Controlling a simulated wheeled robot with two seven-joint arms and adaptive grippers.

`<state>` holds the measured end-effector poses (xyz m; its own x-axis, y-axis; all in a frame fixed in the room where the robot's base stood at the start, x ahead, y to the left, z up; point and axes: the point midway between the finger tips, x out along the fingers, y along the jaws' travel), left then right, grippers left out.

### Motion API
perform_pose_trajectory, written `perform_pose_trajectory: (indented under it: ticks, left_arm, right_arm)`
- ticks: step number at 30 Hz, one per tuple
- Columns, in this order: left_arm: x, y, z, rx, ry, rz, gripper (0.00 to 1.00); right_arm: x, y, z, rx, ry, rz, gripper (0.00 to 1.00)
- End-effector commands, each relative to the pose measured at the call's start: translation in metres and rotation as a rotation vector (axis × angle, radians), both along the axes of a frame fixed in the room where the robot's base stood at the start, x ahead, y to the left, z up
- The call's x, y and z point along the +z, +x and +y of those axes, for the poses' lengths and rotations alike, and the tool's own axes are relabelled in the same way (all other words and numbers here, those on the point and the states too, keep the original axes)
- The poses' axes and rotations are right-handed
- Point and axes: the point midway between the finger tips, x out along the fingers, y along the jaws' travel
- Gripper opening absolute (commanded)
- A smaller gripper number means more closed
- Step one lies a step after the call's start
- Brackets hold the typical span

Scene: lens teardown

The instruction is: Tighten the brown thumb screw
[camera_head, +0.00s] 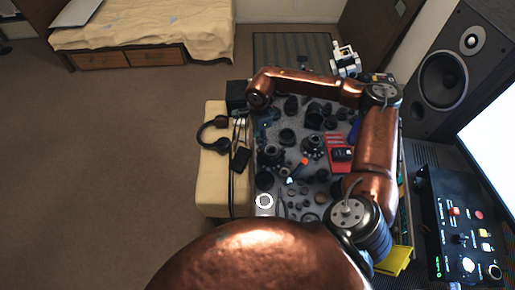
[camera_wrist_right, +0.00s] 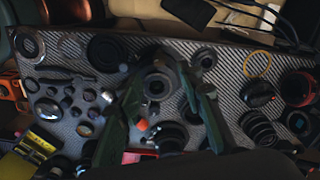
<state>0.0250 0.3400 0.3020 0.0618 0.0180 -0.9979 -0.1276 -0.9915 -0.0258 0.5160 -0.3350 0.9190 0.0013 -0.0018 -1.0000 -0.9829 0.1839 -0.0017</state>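I cannot pick out a brown thumb screw for certain in either view. My right gripper (camera_wrist_right: 160,78) has two dark green fingers spread wide in the right wrist view. A dark round lens part (camera_wrist_right: 157,84) shows between them; I cannot tell how far below it is, but the fingers do not appear closed on it. Several small dark round parts (camera_wrist_right: 76,104) lie left of the fingers. A small orange piece (camera_wrist_right: 142,124) lies near the left finger and also shows in the head view (camera_head: 304,161). My right fingers are hard to make out in the head view. My left gripper is not seen.
The grey textured mat (camera_wrist_right: 225,75) is crowded with lens parts. A pale ring (camera_head: 264,201) lies at its near end in the head view. Headphones (camera_head: 208,131) rest on a cream bench to the left. A speaker (camera_head: 447,75) and control box (camera_head: 458,225) stand right.

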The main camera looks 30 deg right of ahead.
Motion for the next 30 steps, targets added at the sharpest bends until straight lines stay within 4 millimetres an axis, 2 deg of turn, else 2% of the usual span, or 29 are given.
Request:
perform_pose_trajectory:
  ticks: [9, 15, 26, 30]
  left_arm:
    - [0.0, 0.0, 0.001, 0.0, 0.001, 0.0, 0.0]
    - [-0.001, 0.0, 0.001, 0.0, 0.001, 0.0, 0.0]
    - [-0.001, 0.0, 0.001, -0.001, 0.001, 0.0, 0.0]
    - [-0.001, 0.0, 0.001, -0.001, 0.001, 0.0, 0.0]
  right_arm:
    - [-0.046, -0.001, 0.0, -0.001, 0.0, 0.004, 0.34]
    - [-0.069, 0.0, 0.001, -0.001, 0.002, 0.003, 0.34]
    - [-0.076, 0.0, 0.001, -0.001, 0.001, 0.001, 0.34]
    - [-0.075, 0.0, 0.001, -0.001, 0.002, 0.001, 0.26]
